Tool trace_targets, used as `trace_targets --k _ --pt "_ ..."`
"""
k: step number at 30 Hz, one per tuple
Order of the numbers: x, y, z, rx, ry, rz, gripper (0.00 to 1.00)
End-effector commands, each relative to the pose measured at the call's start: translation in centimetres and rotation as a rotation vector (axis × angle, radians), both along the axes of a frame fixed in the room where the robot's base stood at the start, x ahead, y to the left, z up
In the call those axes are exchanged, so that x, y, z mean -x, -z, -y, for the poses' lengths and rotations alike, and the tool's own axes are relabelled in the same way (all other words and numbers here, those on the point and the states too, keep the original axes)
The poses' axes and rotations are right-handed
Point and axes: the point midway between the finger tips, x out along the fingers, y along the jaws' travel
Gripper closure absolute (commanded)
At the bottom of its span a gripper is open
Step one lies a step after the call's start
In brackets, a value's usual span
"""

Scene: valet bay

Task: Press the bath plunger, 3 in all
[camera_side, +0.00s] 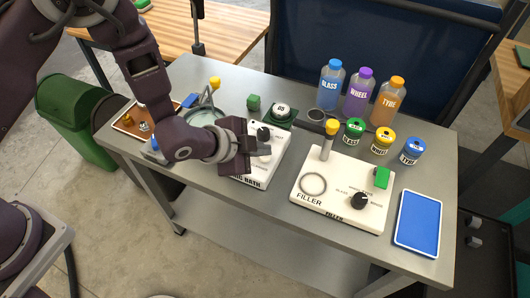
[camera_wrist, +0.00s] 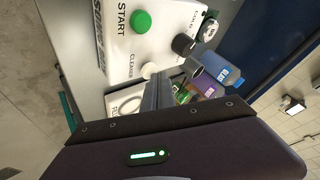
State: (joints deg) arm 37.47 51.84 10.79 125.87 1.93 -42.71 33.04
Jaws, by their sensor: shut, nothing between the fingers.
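The white bath unit (camera_side: 258,178), its label ending in BATH, stands mid-table in the side view, partly hidden by my gripper. In the wrist view its panel (camera_wrist: 122,50) shows a green START button (camera_wrist: 141,22), a black knob (camera_wrist: 183,45) and a white round cap (camera_wrist: 149,70) by the word CLEANER. That cap looks like the plunger. My gripper (camera_side: 268,149) is shut and empty over the unit's panel. In the wrist view its fingertips (camera_wrist: 158,78) sit close beside the white cap. I cannot tell whether they touch it.
The FILLER unit (camera_side: 318,205) with a yellow-topped post stands to the right. Behind are several bottles (camera_side: 357,92) and lidded jars (camera_side: 381,141). A blue tray (camera_side: 417,222) lies at the right end.

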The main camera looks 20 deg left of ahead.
Motion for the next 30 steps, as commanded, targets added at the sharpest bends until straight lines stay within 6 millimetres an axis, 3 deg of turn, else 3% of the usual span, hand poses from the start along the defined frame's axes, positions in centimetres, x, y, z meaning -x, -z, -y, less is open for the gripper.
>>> trace_targets --k 21,30 --pt "0.0 0.5 0.0 -0.001 -0.001 -0.002 1.0" --pt "0.0 -0.8 0.0 0.0 0.0 0.0 1.0"
